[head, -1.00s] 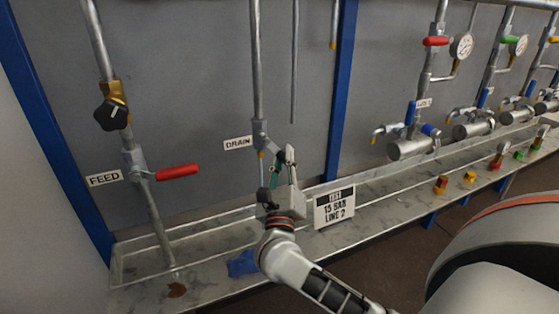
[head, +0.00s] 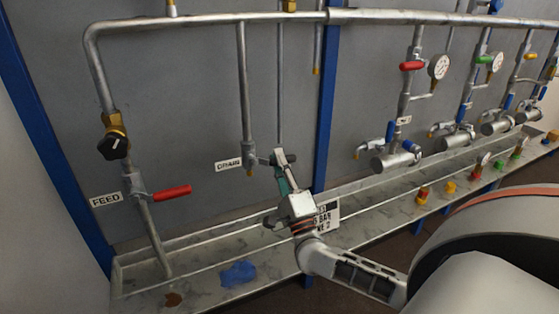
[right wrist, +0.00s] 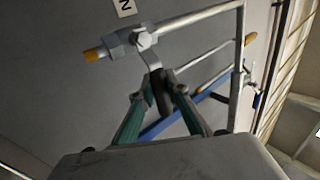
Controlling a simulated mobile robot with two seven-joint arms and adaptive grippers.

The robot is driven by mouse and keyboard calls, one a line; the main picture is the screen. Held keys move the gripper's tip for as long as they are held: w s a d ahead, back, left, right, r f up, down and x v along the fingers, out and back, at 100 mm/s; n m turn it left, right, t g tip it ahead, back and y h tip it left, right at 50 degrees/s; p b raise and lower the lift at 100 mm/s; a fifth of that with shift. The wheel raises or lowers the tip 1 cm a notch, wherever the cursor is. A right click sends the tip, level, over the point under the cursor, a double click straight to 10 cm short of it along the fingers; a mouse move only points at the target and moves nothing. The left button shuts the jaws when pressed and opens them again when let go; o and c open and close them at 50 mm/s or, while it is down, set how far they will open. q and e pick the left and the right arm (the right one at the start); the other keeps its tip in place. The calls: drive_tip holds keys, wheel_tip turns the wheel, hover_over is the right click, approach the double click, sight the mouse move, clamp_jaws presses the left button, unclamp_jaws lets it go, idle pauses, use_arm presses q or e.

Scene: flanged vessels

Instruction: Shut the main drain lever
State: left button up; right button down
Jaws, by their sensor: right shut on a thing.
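The drain valve (head: 249,157) sits at the foot of a thin vertical pipe, to the right of the DRAIN label (head: 228,165). Its grey lever (head: 264,161) sticks out to the right, roughly level. My right gripper (head: 281,161), with green-sided fingers, is at the lever's outer end. In the right wrist view the valve body (right wrist: 128,42) has a brass-coloured end, and the lever's dark grip (right wrist: 161,92) is between the fingertips (right wrist: 163,88). The gripper is shut on it. The fingers partly cover the grip in the head view. My left gripper is not in view.
A FEED valve with a red lever (head: 171,192) and a black knob (head: 115,146) stand at the left. A blue post (head: 326,110) rises just right of the gripper. A metal trough (head: 200,266) runs below, with a blue cloth (head: 238,273). My gripper partly hides a sign (head: 328,217).

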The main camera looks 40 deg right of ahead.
drive_tip(key=shift+r+n+y+p, duration=0.3)
drive_tip(key=shift+n+y, duration=0.3)
drive_tip(key=shift+n, duration=0.4)
drive_tip(key=c, duration=2)
unclamp_jaws()
drive_tip(key=shift+o, duration=0.2)
drive_tip(key=v, duration=1.2)
drive_tip(key=shift+w+f, duration=0.1)
drive_tip(key=shift+f, duration=0.05)
